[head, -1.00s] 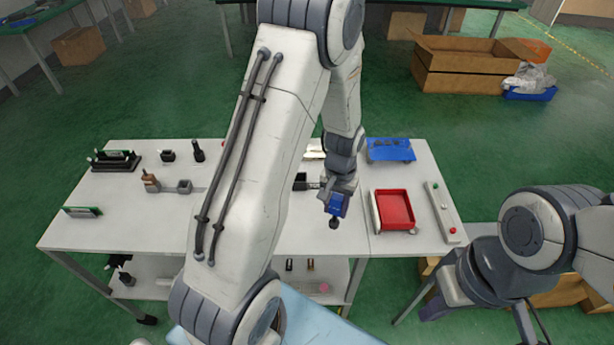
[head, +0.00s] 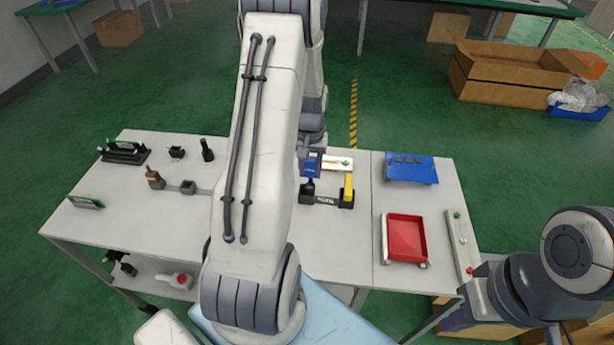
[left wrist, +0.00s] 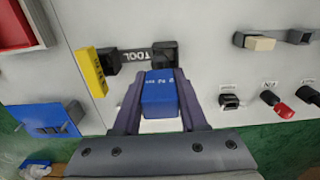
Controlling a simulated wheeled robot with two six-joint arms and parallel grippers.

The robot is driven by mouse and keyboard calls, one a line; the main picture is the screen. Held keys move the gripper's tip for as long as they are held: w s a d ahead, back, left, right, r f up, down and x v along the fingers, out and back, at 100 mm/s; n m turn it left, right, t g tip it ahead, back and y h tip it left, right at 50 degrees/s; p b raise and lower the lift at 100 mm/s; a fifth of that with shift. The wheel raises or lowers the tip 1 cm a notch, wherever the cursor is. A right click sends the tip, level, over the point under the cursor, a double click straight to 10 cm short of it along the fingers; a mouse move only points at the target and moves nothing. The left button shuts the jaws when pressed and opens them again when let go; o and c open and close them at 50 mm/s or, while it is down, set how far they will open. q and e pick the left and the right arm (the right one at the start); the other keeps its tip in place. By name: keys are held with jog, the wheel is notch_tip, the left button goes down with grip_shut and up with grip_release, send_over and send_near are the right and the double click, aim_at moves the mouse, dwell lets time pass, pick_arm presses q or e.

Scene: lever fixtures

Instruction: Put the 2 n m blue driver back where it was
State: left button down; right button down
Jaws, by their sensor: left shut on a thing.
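My left gripper (head: 311,152) is shut on the blue driver (head: 311,165), just above and behind the left end of the black tool holder (head: 326,201). In the left wrist view the gripper (left wrist: 155,76) grips the blue driver (left wrist: 163,98), with its printed end facing the camera. The holder (left wrist: 135,56), marked TOOL, shows just beyond it, with a dark square socket (left wrist: 166,50) at one end. A yellow driver (head: 348,186) stands at the holder's other end. I cannot tell whether the blue driver's tip touches the socket. My right gripper is outside the views.
A red tray (head: 405,239) and a blue stand (head: 411,169) are on the right of the white table (head: 345,238). A white plate (head: 340,164) lies behind the holder. Small black fixtures (head: 176,152) stand at the left. The table in front of the holder is clear.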

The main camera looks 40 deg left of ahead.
aim_at(307, 185)
pick_arm(q)
jog(key=shift+s+a+f, duration=0.15)
jog(key=shift+a+f, duration=0.3)
jog(key=shift+a, duration=0.05)
notch_tip(307, 185, down, 3)
jog(key=shift+f+p, duration=0.15)
jog(key=shift+p, duration=0.45)
jog(key=shift+f, duration=0.25)
jog(key=shift+f, duration=0.2)
jog(key=shift+c, duration=2.2)
grip_release()
